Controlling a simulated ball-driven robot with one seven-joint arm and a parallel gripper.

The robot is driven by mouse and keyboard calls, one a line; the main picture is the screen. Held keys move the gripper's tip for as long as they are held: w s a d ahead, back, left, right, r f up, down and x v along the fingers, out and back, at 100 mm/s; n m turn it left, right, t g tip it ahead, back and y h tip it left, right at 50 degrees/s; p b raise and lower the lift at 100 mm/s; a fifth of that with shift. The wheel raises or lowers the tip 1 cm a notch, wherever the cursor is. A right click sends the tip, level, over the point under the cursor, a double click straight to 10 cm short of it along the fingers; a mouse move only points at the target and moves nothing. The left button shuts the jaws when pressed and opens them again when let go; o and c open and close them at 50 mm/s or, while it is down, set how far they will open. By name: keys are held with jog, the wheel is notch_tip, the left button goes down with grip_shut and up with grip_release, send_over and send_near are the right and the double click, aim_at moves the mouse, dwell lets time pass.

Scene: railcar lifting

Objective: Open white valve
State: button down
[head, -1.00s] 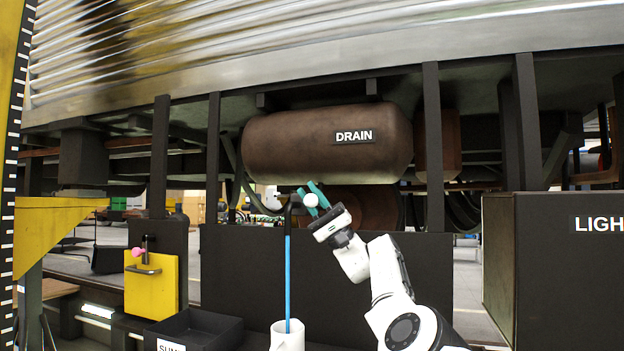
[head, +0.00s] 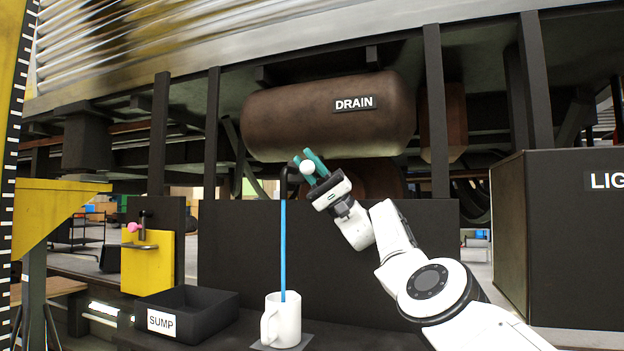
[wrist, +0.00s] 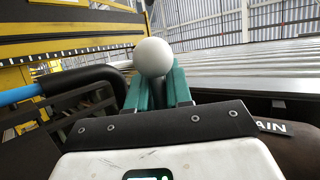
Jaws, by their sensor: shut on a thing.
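The white valve shows as a round white knob (head: 307,167) below the brown tank labelled DRAIN (head: 290,118). My gripper (head: 304,157) has its teal fingers at the knob and is shut on the valve. In the wrist view the white knob (wrist: 153,57) sits at the fingertips, with a dark stem between the fingers (wrist: 157,86). A black bent pipe (head: 285,181) is just left of the knob. A straight blue stream (head: 283,250) runs from its end down into a white mug (head: 285,325). The mug's inside is hidden.
A black tray labelled SUMP (head: 205,325) is left of the mug. A yellow block with a pink knob (head: 150,262) stands behind it. Dark posts (head: 212,130) flank the tank. A dark panel (head: 235,255) stands behind the mug, and a large dark box (head: 560,240) is at right.

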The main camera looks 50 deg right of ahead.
jog(key=shift+a+f+n+g+b, duration=0.2)
jog(key=shift+a+n+g+b, duration=0.1)
jog(key=shift+g, duration=0.1)
jog(key=c, duration=1.1)
grip_release()
jog(key=shift+a+r+y, duration=0.1)
jog(key=shift+y, duration=0.2)
jog(key=shift+r, duration=0.2)
